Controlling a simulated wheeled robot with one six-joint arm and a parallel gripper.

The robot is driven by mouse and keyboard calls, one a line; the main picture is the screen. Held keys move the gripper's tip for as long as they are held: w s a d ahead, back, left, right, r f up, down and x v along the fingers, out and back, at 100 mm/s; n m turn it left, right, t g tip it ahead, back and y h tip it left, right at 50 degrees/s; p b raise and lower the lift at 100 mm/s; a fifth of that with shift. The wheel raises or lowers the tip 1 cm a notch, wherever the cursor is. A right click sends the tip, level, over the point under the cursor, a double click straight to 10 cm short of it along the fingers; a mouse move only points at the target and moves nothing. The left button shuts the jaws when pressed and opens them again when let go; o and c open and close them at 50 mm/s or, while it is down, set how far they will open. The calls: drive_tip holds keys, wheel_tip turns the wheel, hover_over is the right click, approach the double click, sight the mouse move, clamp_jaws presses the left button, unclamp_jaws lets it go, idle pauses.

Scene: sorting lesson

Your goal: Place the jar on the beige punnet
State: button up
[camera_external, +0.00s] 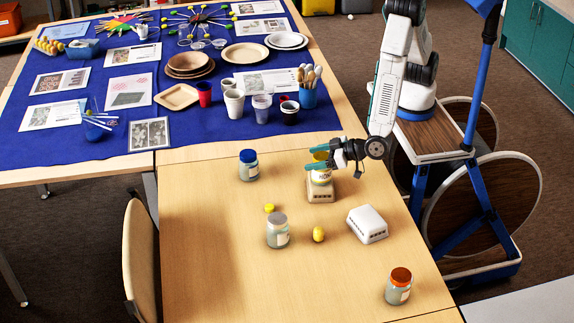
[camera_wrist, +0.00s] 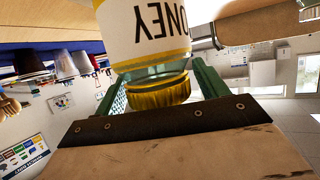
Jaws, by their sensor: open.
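The honey jar (camera_external: 321,177), with a yellow lid and a white and yellow label, is upright on top of the beige punnet (camera_external: 321,195) and appears to rest on it. My gripper (camera_external: 316,163) is at the jar's upper part, with its teal fingers open around the lid. In the wrist view the jar (camera_wrist: 150,40) shows upside down, its gold lid between the two green fingers (camera_wrist: 160,95). Whether a finger touches the lid I cannot tell.
A white punnet (camera_external: 367,225) stands to the right. A blue-lidded jar (camera_external: 249,166), a grey-lidded jar (camera_external: 277,231) and an orange-lidded jar (camera_external: 399,287) stand around. The table's front left is clear.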

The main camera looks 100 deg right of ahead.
drive_tip(key=shift+r, duration=0.15)
drive_tip(key=v, duration=1.2)
drive_tip(key=w+r+g+y, duration=0.2)
drive_tip(key=w+r+y, duration=0.4)
drive_tip(key=w+r, duration=0.1)
drive_tip(key=d+r+n+g+y, duration=0.25)
drive_tip(key=d+r+y, duration=0.2)
drive_tip(key=r, duration=0.35)
drive_tip(key=s+d+r+n+g+h, duration=0.2)
drive_tip(key=s+d+g+h, duration=0.3)
drive_tip(key=s+d, duration=1.7)
drive_tip(key=d+r+g, duration=0.1)
drive_tip(key=d, duration=0.3)
drive_tip(key=shift+s+r+g, duration=0.25)
drive_tip(key=shift+s+g, duration=0.1)
